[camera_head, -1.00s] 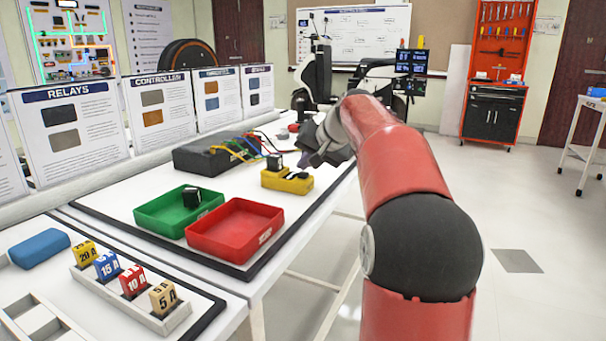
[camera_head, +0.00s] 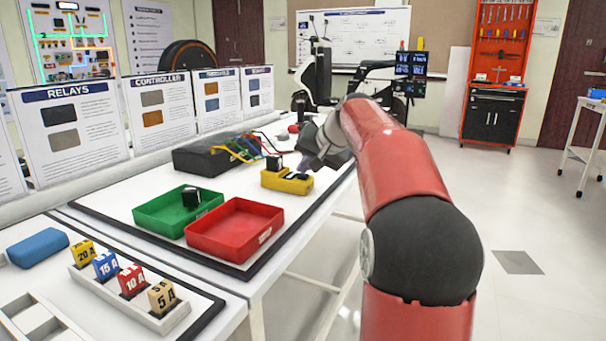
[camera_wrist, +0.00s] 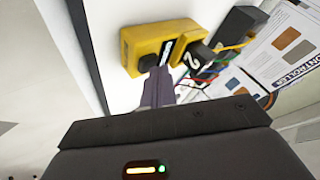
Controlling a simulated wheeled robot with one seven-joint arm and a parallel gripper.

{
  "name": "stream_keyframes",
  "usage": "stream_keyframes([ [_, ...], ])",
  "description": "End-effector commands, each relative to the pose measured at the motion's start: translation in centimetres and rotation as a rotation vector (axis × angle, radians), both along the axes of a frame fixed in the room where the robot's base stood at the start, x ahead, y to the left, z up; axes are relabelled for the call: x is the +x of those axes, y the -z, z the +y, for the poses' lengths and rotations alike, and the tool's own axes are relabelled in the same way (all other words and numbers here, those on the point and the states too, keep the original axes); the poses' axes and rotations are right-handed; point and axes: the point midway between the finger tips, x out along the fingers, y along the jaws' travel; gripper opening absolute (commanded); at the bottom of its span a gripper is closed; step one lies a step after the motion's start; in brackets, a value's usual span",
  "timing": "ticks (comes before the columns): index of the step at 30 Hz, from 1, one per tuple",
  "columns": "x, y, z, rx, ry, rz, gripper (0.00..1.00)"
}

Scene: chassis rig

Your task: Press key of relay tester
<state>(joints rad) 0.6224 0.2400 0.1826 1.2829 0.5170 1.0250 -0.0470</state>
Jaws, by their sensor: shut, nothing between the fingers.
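The relay tester is a yellow box (camera_head: 288,181) on the white table in the head view, with a black relay (camera_head: 274,162) standing on its left part. In the wrist view the yellow tester (camera_wrist: 138,43) lies just beyond my fingers, with the black relay (camera_wrist: 197,56) at its right and a dark round key (camera_wrist: 148,62) at its lower edge. My gripper (camera_wrist: 160,74) is shut and empty, its fingertips at or very close to the key. I cannot tell whether they touch it. In the head view my gripper (camera_head: 304,164) is above the tester's right end, partly hidden by my wrist.
A black box (camera_head: 207,155) with coloured wires stands behind the tester. A green tray (camera_head: 160,219) holding a black relay and an empty red tray (camera_head: 228,240) stand nearer. A fuse rack (camera_head: 150,318) is in front. Info boards line the table's back.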

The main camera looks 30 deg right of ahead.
Motion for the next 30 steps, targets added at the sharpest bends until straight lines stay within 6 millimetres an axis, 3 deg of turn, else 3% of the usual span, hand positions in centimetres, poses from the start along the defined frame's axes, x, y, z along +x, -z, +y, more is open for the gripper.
stream_keyframes([
  [12,0.0,-1.8,0.0,0.000,0.001,0.002,0.00],
  [23,0.0,-1.8,0.0,0.000,-0.001,0.001,0.00],
  [30,0.0,-3.9,0.0,0.000,0.000,0.000,0.00],
])
